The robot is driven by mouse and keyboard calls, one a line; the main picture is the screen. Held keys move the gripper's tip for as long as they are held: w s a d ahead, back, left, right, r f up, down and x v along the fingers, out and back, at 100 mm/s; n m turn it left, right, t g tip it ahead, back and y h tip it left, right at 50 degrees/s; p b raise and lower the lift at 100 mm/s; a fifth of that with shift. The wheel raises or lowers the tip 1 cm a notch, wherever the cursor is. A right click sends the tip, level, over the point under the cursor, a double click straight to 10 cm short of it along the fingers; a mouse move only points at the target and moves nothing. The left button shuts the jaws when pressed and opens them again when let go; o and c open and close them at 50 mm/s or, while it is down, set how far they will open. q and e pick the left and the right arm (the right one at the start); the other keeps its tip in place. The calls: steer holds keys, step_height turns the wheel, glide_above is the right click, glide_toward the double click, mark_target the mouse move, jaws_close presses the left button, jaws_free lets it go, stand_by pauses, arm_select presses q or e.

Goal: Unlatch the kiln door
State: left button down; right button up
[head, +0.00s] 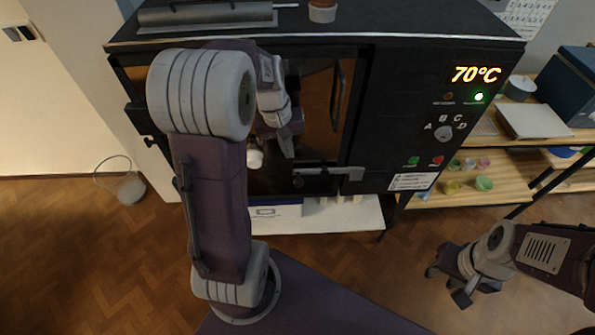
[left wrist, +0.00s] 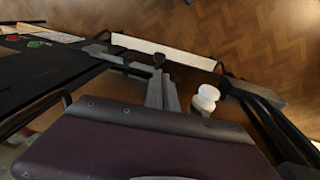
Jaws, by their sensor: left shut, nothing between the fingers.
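The black kiln (head: 405,100) stands ahead with its door (head: 315,85) closed. The latch (head: 325,172), a grey bar with a dark knob at its left end, crosses the door's lower right edge and lies roughly level. My left gripper (head: 288,150) is shut and empty in front of the door, just above and left of the latch knob in the head view. In the left wrist view its fingers (left wrist: 160,92) point towards the latch knob (left wrist: 158,60); I cannot tell whether they touch. My right gripper (head: 450,283) is apparently open, low at the right, away from the kiln.
A white plug (head: 255,159) stands out from the door beside my left gripper, also in the left wrist view (left wrist: 206,98). A vertical handle (head: 338,95) is above the latch. A shelf (head: 500,185) with small pots stands right.

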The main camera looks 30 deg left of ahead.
mark_target(298, 181)
arm_select(q)
steer(key=f, duration=0.4)
steer(key=w+d+f, duration=0.1)
steer(key=f, duration=0.4)
steer(key=w+f, duration=0.1)
steer(key=f, duration=0.4)
steer(key=shift+w+d, duration=0.15)
